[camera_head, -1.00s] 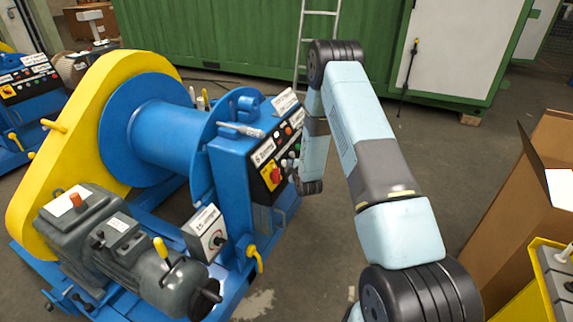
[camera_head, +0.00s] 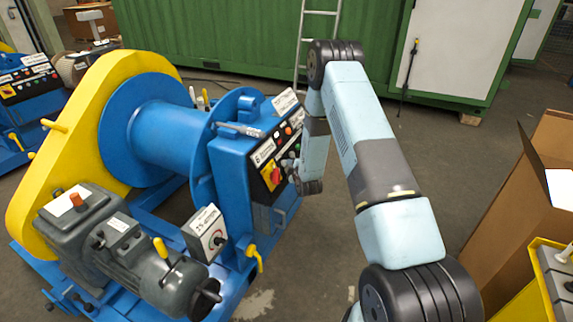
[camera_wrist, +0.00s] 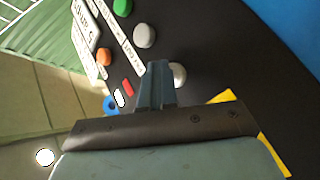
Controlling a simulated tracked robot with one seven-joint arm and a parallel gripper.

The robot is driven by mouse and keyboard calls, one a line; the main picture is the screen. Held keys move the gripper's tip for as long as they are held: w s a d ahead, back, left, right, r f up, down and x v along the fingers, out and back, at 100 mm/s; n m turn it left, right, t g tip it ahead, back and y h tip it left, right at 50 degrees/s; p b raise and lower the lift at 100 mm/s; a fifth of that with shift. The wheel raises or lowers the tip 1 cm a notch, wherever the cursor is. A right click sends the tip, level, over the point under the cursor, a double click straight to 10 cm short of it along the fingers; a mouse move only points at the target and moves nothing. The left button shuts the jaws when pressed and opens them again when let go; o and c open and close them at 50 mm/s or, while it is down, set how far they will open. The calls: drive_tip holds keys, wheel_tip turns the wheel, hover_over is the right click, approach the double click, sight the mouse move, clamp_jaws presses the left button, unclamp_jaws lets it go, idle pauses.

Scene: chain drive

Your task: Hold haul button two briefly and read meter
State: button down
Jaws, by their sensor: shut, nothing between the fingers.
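The blue control box (camera_head: 232,180) of the winch carries a dark panel with a red knob on yellow (camera_head: 272,178) and several small buttons. Another grey button (camera_wrist: 144,36), a green one (camera_wrist: 122,7) and an orange one (camera_wrist: 103,57) are farther up. I cannot make out a meter reading.
The blue winch drum (camera_head: 165,135), yellow guard (camera_head: 95,105) and grey motor (camera_head: 150,270) fill the left. A cardboard box (camera_head: 530,220) and yellow-edged case (camera_head: 540,285) stand at right. A green container (camera_head: 220,35) is behind.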

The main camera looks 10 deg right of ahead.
drive_tip(key=shift+s+d+r, duration=0.4)
drive_tip(key=shift+s+d, duration=0.05)
drive_tip(key=shift+d, duration=0.2)
drive_tip(key=shift+s+d+r, duration=0.55)
drive_tip(key=shift+s+d, duration=0.15)
drive_tip(key=shift+d, duration=0.2)
drive_tip(key=shift+s+d+r, duration=0.55)
drive_tip(key=shift+s+d, duration=0.1)
drive_tip(key=shift+d, duration=0.25)
